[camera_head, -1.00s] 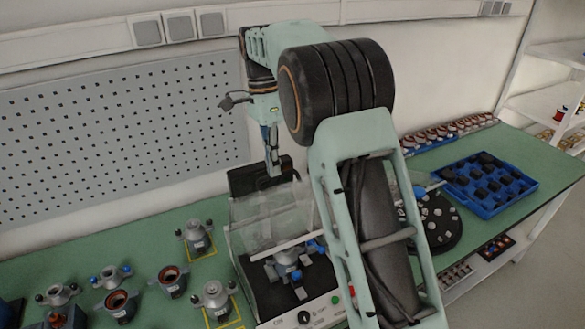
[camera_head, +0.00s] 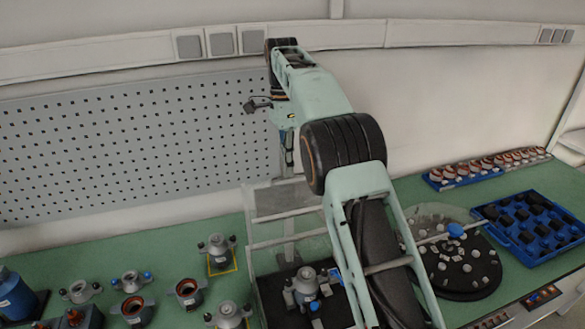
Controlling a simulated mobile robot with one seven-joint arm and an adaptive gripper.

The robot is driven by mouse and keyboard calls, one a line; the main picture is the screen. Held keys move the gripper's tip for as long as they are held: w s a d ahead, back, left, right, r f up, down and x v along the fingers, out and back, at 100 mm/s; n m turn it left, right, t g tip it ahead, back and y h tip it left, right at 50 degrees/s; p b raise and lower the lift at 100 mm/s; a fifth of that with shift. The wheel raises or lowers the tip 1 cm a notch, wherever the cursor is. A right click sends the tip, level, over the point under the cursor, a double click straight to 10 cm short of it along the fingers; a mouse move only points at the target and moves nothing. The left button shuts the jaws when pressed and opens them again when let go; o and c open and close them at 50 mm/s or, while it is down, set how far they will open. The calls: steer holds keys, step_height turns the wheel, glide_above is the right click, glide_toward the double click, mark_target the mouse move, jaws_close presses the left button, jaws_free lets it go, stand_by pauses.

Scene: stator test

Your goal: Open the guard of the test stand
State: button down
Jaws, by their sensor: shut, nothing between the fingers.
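The test stand (camera_head: 268,290) is on the green bench at bottom centre, partly hidden by my arm. Its clear guard (camera_head: 265,205) with pale cross bars stands tilted up at the back of the stand. A grey stator (camera_head: 306,283) with blue parts sits on the stand's dark bed, in front of the guard and uncovered from this view. My gripper (camera_head: 288,160) points down at the upper rear of the guard, shut and empty. Its fingertips are small and hard to make out, so I cannot tell whether they touch the guard.
Several grey stators (camera_head: 188,292) stand on the bench to the left. A dark round turntable (camera_head: 470,285) with small parts and a blue tray (camera_head: 490,212) of black parts are to the right. A grey perforated panel (camera_head: 120,150) and the wall stand behind.

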steer(key=f, duration=0.2)
steer(key=f+g, duration=0.1)
steer(key=shift+s+f, duration=0.25)
steer(key=shift+s, duration=0.1)
steer(key=c, duration=2)
jaws_free()
steer(key=shift+w, duration=0.1)
steer(key=shift+c, duration=0.2)
steer(key=shift+w+a+f, duration=0.15)
steer(key=shift+w+f, duration=0.15)
steer(key=shift+w, duration=0.15)
steer(key=shift+r, duration=0.4)
